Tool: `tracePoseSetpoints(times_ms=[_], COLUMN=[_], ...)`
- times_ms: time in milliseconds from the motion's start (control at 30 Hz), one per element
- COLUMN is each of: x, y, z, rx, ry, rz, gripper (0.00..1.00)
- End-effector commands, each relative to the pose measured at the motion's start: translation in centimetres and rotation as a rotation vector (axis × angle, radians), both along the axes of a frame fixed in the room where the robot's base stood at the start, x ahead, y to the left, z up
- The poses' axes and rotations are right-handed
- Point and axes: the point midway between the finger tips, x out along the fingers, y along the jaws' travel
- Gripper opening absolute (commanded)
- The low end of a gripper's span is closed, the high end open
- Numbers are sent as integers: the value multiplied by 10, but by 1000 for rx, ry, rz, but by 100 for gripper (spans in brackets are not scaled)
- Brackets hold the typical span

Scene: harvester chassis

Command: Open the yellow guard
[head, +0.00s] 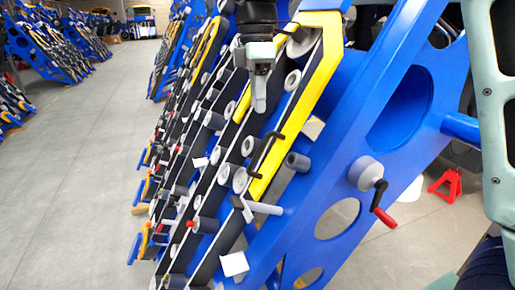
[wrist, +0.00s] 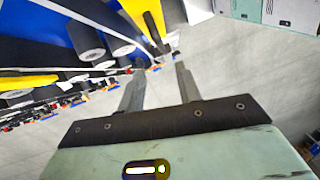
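The yellow guard (head: 317,80) is a long, slanted bar along the side of the blue chassis in the head view. A black handle (head: 266,153) is fixed to its lower part. My gripper (head: 260,108) points down, up and left of the handle in the picture, over the rollers and belts. In the wrist view my gripper (wrist: 158,72) has its two grey fingers apart with nothing between them. Yellow parts (wrist: 135,10) show above the fingertips there; I cannot tell which one is the guard.
The blue chassis plate (head: 400,105) with large holes fills the right. A red-handled crank (head: 378,200) sticks out from it. Grey rollers (head: 298,161) and white-edged belts crowd the left of the guard. Open grey floor (head: 70,170) lies at far left.

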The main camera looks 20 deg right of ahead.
Motion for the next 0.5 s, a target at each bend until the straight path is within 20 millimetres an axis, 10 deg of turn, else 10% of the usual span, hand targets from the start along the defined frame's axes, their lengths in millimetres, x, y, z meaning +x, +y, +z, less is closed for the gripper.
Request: tracePoseSetpoints(times_ms=[500], x=[-12], y=[2], z=[-101], rx=[-1], ry=[4], rz=[-1], gripper=[34])
